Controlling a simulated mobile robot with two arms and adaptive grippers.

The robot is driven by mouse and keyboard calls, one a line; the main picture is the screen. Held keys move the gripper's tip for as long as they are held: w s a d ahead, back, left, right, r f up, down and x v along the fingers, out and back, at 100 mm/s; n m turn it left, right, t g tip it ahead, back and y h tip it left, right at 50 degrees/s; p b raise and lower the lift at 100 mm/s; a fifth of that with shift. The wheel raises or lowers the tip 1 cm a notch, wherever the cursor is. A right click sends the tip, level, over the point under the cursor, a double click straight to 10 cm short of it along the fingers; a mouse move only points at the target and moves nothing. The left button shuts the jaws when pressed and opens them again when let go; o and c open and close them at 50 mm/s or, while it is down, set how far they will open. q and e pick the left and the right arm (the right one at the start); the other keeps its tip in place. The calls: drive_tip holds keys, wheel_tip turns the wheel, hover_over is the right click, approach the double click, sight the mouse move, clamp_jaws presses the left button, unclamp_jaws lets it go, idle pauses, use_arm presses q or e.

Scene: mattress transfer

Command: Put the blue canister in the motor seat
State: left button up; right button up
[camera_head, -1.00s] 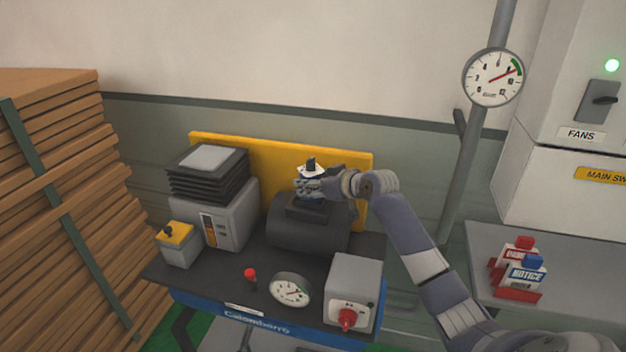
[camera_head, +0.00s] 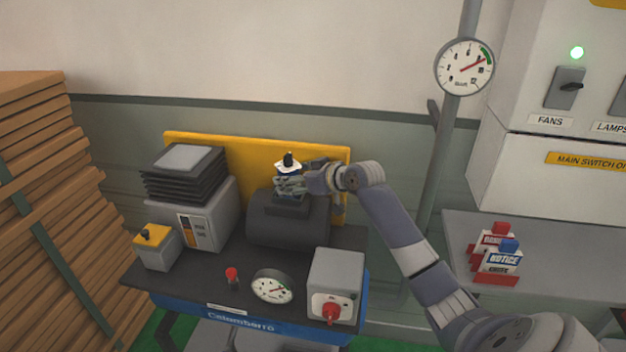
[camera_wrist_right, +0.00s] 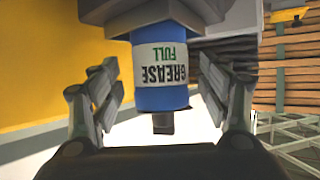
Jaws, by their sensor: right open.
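The blue canister (camera_wrist_right: 160,90), with a white label reading "GREASE FULL", stands at the motor seat (camera_head: 288,206) on top of the dark motor (camera_head: 285,230). My right gripper (camera_head: 288,184) is open around the canister, with gaps on both sides in the wrist view (camera_wrist_right: 162,98). My left gripper is not in view.
The bench holds a grey unit with black stacked plates (camera_head: 185,175), a yellow-topped box (camera_head: 156,247), a gauge (camera_head: 272,287) and a red-knobbed switch box (camera_head: 336,285). A yellow board (camera_head: 240,155) stands behind. Red and blue canisters (camera_head: 498,255) stand on the right table.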

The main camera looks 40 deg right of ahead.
drive_tip(key=b+v, duration=0.2)
drive_tip(key=v, duration=0.8)
idle(1.2)
